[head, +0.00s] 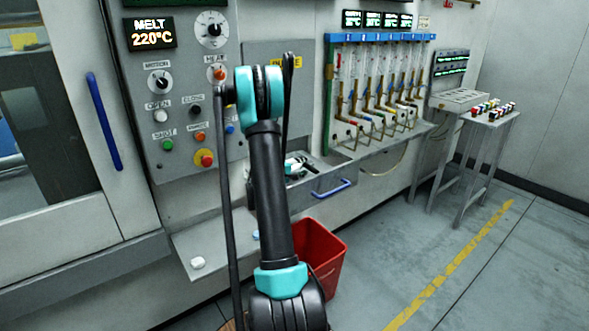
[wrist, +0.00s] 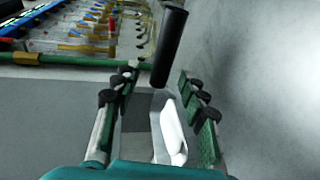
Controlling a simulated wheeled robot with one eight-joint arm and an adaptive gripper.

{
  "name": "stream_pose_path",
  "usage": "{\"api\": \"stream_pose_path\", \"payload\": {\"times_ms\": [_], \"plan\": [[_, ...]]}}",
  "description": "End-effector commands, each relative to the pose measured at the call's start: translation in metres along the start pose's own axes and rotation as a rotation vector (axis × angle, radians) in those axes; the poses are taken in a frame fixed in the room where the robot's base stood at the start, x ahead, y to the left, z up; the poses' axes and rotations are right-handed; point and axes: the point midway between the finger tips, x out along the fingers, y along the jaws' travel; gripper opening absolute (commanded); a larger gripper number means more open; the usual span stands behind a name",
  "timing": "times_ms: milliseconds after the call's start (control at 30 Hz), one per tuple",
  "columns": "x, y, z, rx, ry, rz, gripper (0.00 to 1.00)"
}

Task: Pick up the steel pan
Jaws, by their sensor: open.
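In the wrist view, what looks like the steel pan (wrist: 168,128) shows as a bright metal piece with a black handle (wrist: 170,45). The handle points up and slightly right in the picture. My gripper (wrist: 157,80) is open, with one green-padded finger on each side of the metal part. I cannot tell whether a finger touches it. In the head view, my gripper (head: 299,165) is partly behind my arm, near the opening in the machine front. I cannot make out the pan there.
A drawer front with a blue handle (head: 332,188) is just below the gripper. A red bin (head: 322,255) stands on the floor beneath. A rack of tubes (head: 378,90) hangs to the right, and a small table (head: 490,117) holds several small coloured items. Floor at the right is clear.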

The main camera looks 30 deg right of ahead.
Motion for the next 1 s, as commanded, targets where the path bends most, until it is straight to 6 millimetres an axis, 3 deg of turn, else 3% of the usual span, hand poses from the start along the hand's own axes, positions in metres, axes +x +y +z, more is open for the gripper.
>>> {"api": "stream_pose_path", "payload": {"times_ms": [100,467,1000], "plan": [[-0.0006,0.0000,-0.0001,0.000,0.000,0.000,0.43],[-0.0009,0.0000,-0.0001,0.000,0.000,0.000,0.00],[-0.0011,0.0005,-0.0003,0.000,0.000,0.000,0.00]]}}
